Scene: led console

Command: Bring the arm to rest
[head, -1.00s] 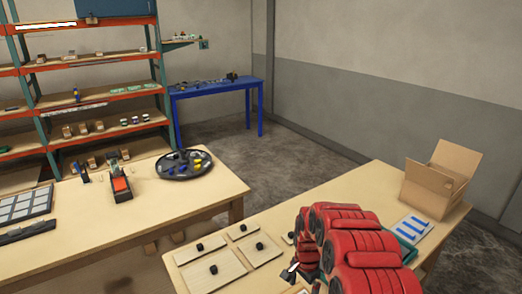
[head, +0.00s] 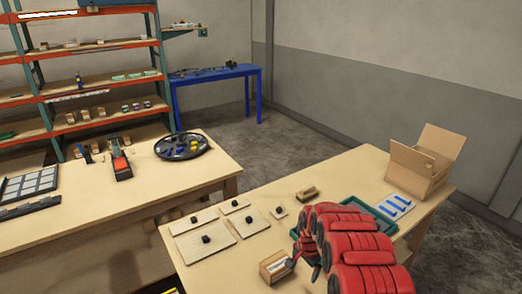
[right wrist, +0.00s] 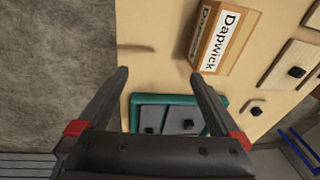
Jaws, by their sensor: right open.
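My right arm, red, reaches in from the lower right of the head view, over the near wooden table (head: 225,268). Its gripper (head: 294,260) is small and partly hidden there. In the right wrist view the gripper (right wrist: 160,75) has its two fingers wide apart, with nothing between them. A small box labelled Dapwick (right wrist: 222,40) lies on the table beyond the right finger, apart from it. This box (head: 275,268) also shows beside the gripper in the head view. My left gripper is not in view.
A teal tray (head: 385,226) sits partly behind my arm. Wooden boards with black knobs (head: 205,238) lie to the left. An open cardboard box (head: 420,170) stands at the back right. Another table (head: 110,222) holds a round black tray (head: 181,147).

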